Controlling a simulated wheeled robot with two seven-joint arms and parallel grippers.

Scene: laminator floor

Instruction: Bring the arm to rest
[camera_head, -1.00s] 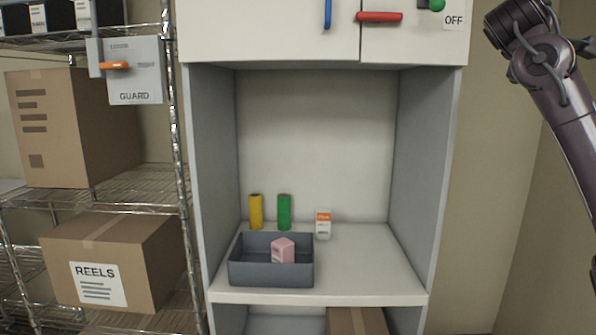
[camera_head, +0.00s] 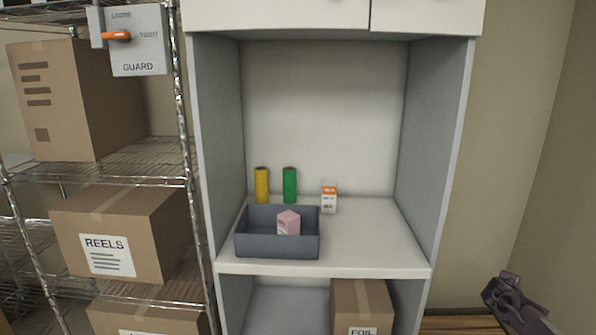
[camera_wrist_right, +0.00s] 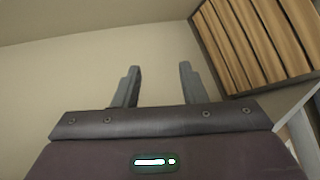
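My right arm (camera_head: 518,306) shows at the bottom right of the head view, low beside the cabinet and clear of it. Its fingertips cannot be made out there. In the right wrist view my right gripper (camera_wrist_right: 158,80) is open, its two fingers apart with nothing between them and only bare wall behind. My left gripper is in neither view.
The cabinet shelf (camera_head: 375,250) holds a grey bin (camera_head: 277,246) with a pink box (camera_head: 288,223) in it, a yellow cylinder (camera_head: 262,186), a green cylinder (camera_head: 290,186) and a small white-orange box (camera_head: 329,198). A wire rack (camera_head: 150,160) with cartons stands left.

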